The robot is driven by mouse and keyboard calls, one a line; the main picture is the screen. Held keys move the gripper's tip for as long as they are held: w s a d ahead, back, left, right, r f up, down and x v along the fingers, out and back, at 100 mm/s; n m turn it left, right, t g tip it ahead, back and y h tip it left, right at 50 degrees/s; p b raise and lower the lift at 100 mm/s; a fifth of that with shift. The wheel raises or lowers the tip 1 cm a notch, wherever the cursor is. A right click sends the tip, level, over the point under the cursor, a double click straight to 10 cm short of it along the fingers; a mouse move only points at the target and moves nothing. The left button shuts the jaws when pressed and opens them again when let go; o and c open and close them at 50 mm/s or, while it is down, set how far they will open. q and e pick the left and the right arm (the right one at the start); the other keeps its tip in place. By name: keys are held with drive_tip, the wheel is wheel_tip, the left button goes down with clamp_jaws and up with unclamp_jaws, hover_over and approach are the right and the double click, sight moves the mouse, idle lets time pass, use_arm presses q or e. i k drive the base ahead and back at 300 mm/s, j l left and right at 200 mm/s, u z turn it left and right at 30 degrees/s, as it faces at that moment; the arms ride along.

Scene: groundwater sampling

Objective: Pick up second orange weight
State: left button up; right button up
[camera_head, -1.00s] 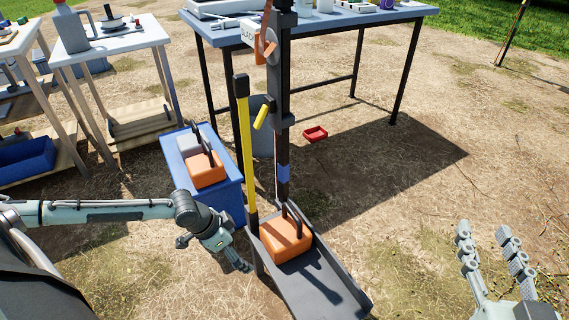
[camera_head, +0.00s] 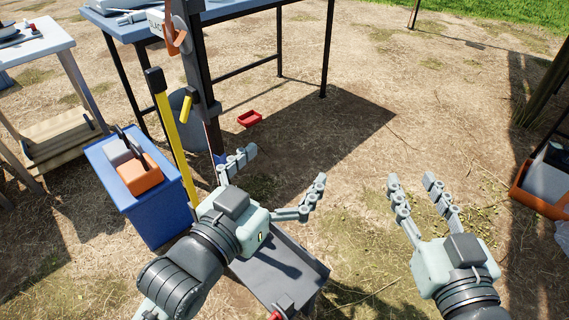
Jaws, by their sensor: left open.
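An orange weight (camera_head: 139,175) with a dark handle sits on top of the blue box (camera_head: 150,215) at the left, beside a grey weight (camera_head: 117,152). My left gripper (camera_head: 280,172) is open, with its fingers spread and nothing visible between them. It is to the right of the blue box, apart from the orange weight, and in front of the dark upright post. It covers the upper part of the grey sloping tray (camera_head: 285,285), so I cannot see whether a weight lies there. My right gripper (camera_head: 412,180) is open and empty over bare ground.
A yellow bar (camera_head: 177,140) and a dark post (camera_head: 200,80) stand between the blue box and my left gripper. A blue-topped table (camera_head: 235,12) is behind. A small red tray (camera_head: 249,118) lies on the ground. An orange-rimmed bin (camera_head: 538,203) is at the right edge.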

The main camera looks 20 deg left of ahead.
sight(141, 173)
drive_tip(key=k+u, duration=0.1)
drive_tip(key=u, duration=0.4)
drive_tip(key=k+l+u, duration=0.1)
drive_tip(key=u, duration=0.9)
drive_tip(key=k+j, duration=0.05)
